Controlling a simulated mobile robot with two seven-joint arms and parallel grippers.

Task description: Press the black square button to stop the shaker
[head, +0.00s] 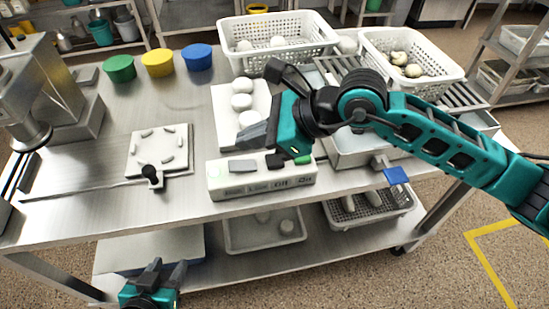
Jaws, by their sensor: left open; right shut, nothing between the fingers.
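A white control box (262,183) sits at the front edge of the steel table. Its top carries a grey pad (242,166), a black square button (275,161) and a green button at the right end (303,159). My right gripper (246,146) is shut and empty, its grey fingers pointing down and left just above the back of the box. I cannot tell whether it touches the box. My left gripper (155,276) is open and empty, low in front of the table. A white plate with several round white pieces (226,103) lies behind the box, partly hidden by my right arm.
White perforated baskets (283,58) stand at the back and back right (437,83). A square white plate (160,150) lies left of the box. A lower shelf (226,262) holds bins.

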